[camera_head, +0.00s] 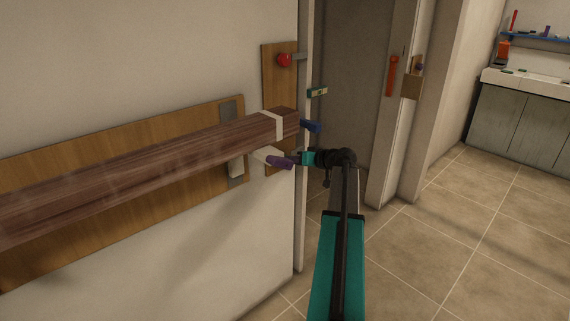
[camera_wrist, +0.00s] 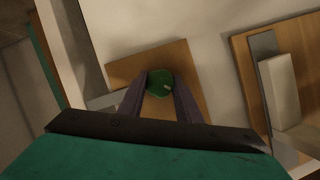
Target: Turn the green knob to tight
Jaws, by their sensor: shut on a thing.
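The green knob (camera_wrist: 160,86) shows in the wrist view as a round green piece with a small pale mark. It sits on a small wooden board (camera_wrist: 124,70). My gripper (camera_wrist: 160,80) has its two dark purplish fingers on either side of the knob, closed against it. In the head view I cannot make out the green knob; the end of the wooden beam is in front of that area. My teal and black arm reaches toward the board from the lower right there. No tight marking can be read.
A thick dark wooden beam (camera_head: 140,162) crosses the wall on the left, close to my gripper. A red knob (camera_head: 284,60) is higher on the upright board (camera_head: 268,88). A doorway and an orange handle (camera_head: 392,75) are to the right. Tiled floor (camera_head: 440,235) is clear.

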